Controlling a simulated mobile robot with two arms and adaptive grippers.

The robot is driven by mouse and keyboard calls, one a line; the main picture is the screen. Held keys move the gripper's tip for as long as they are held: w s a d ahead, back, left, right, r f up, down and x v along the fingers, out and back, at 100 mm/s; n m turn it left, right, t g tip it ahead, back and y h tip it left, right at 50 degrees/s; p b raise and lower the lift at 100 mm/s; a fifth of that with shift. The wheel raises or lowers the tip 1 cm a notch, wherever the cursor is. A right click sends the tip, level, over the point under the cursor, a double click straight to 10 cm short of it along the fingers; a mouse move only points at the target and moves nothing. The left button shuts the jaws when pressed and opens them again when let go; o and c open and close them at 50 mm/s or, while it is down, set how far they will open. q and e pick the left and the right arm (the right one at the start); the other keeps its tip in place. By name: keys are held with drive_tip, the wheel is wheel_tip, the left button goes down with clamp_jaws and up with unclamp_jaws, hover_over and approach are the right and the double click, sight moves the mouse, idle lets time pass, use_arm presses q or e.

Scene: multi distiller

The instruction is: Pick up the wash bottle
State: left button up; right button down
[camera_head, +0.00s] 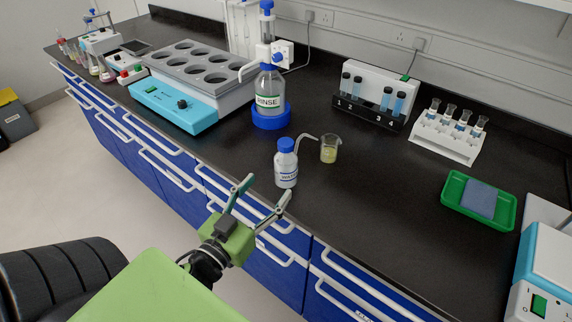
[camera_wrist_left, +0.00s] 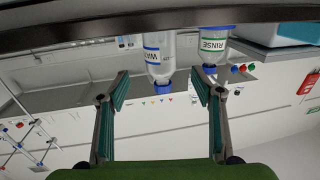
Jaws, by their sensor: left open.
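The wash bottle (camera_head: 286,168) is a small clear bottle with a blue cap, a white label and a bent spout pointing right. It stands upright on the black bench near the front edge. My left gripper (camera_head: 264,190) is open and empty, just in front of the bottle on the near side. In the left wrist view the wash bottle (camera_wrist_left: 158,52) appears upside down, ahead of and between the open fingers (camera_wrist_left: 160,80), and no finger is seen touching it. My right gripper is not in view.
A beaker of yellowish liquid (camera_head: 329,150) stands just right of the spout. A larger RINSE bottle (camera_head: 268,92) sits in a blue base (camera_head: 271,118) behind. Left is a water bath (camera_head: 178,107); right are tube racks (camera_head: 446,142) and a green tray (camera_head: 502,215). The bench between is clear.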

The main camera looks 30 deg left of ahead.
sight(286, 165)
use_arm(q)
drive_tip(key=w, duration=0.6)
drive_tip(key=w+a, duration=0.1)
drive_tip(key=w, duration=0.3)
drive_tip(key=shift+f, duration=0.15)
drive_tip(key=c, duration=0.9)
